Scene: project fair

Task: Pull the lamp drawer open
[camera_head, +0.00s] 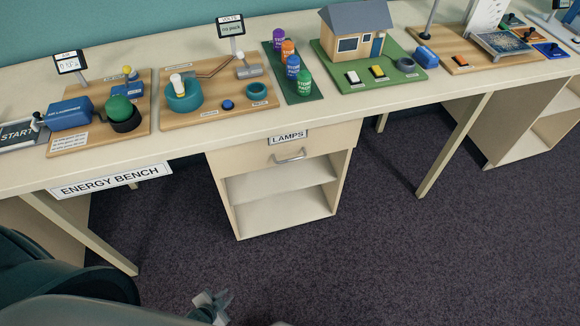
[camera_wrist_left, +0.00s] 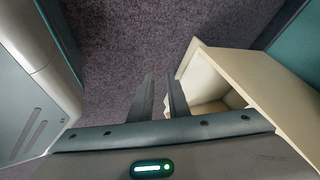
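The lamp drawer (camera_head: 255,157) sits under the bench top in a cream cabinet, and its front looks flush and shut. It has a silver bar handle (camera_head: 290,156). My left gripper (camera_head: 212,304) shows at the bottom of the head view, low over the carpet and well in front of the cabinet, apart from the handle. In the left wrist view its two fingers (camera_wrist_left: 163,84) are parted with only carpet between them. The handle does not show there. My right gripper is in neither view.
The cream cabinet has open shelves (camera_head: 282,212) below the drawer; a cream cabinet (camera_wrist_left: 250,85) is at right in the wrist view. Slanted bench legs (camera_head: 452,145) stand to either side. Carpet (camera_head: 400,260) in front is clear. Models and a toy house (camera_head: 357,35) stand on top.

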